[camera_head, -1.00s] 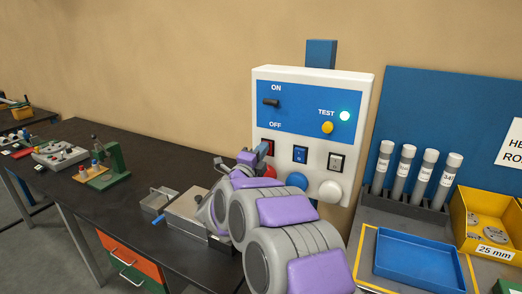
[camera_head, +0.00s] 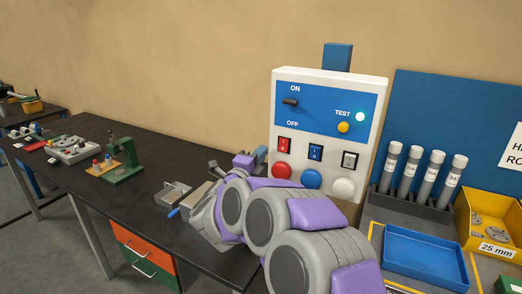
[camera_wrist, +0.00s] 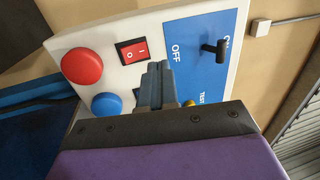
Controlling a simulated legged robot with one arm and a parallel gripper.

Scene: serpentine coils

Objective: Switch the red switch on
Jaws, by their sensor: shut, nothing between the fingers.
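The red rocker switch (camera_head: 284,145) is at the left of the row of rockers on the white control panel (camera_head: 378,100). It is bright red in a black frame. The wrist view also shows the red switch (camera_wrist: 133,51), with its I and O marks; I cannot tell which side is pressed in. My gripper (camera_head: 262,155) is to the left of the switch in the head view. In the wrist view my gripper (camera_wrist: 157,72) has its dark fingers together, close to the switch's lower right in the picture. Contact is not visible, and nothing is held.
Red (camera_head: 281,171), blue (camera_head: 311,179) and white (camera_head: 342,188) round buttons sit below the rockers. Small metal trays (camera_head: 173,194) lie beside my arm.

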